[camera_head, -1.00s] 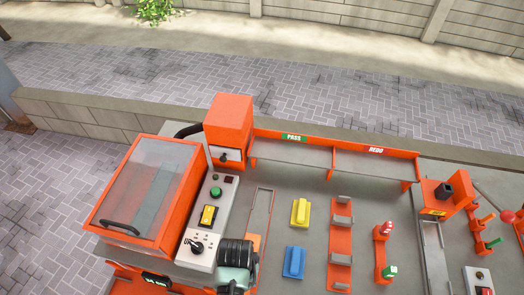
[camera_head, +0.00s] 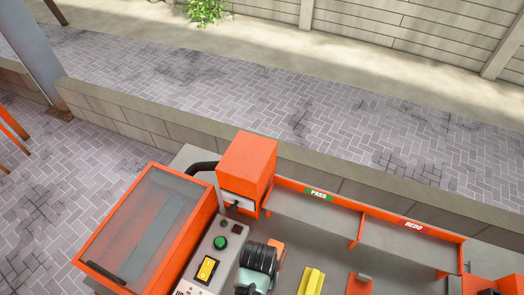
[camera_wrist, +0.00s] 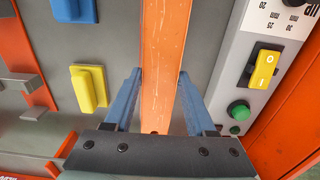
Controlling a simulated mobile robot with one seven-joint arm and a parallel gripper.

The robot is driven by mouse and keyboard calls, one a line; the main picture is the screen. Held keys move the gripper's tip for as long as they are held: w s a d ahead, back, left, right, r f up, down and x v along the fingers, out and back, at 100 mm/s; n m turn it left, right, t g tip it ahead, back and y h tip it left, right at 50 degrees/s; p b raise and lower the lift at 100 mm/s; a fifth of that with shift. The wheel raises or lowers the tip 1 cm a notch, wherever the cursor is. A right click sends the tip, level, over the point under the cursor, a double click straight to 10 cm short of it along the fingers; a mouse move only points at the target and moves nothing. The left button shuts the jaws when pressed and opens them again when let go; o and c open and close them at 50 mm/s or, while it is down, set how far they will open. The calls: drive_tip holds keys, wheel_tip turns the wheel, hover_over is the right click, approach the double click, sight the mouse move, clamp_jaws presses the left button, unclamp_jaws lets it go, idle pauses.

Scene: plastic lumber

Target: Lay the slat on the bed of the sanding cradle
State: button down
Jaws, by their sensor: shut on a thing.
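The slat is a long, flat orange piece with pale scratches (camera_wrist: 165,60) in the wrist view. It runs lengthwise between the two blue fingers of my gripper (camera_wrist: 160,76), which is shut on it. Its far end leaves the top of the picture. In the head view my dark wrist (camera_head: 260,258) hides the fingers and most of the slat; a small orange piece (camera_head: 278,250) shows beside it. I cannot make out for certain which part is the sanding cradle or its bed, nor whether the slat touches anything below.
A yellow block (camera_wrist: 89,88) and a blue block (camera_wrist: 73,10) lie left of the slat. A control panel with a green button (camera_wrist: 238,111) and yellow switch (camera_wrist: 263,69) is close on the right. An orange clear-lidded box (camera_head: 150,232) and PASS/REDO shelf (camera_head: 320,218) flank the workspace.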

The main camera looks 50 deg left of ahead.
drive_tip(key=shift+s+d+r, duration=0.1)
drive_tip(key=shift+s, duration=0.1)
drive_tip(key=shift+w+f, duration=0.1)
drive_tip(key=shift+f, duration=0.1)
drive_tip(key=shift+f+b, duration=0.9)
drive_tip(key=shift+f, duration=0.75)
drive_tip(key=shift+f+b, duration=0.55)
drive_tip(key=shift+f, duration=0.2)
drive_tip(key=shift+c, duration=0.7)
unclamp_jaws()
wheel_tip(320, 180, up, 13)
drive_tip(key=shift+r+b, duration=0.1)
drive_tip(key=shift+b, duration=0.25)
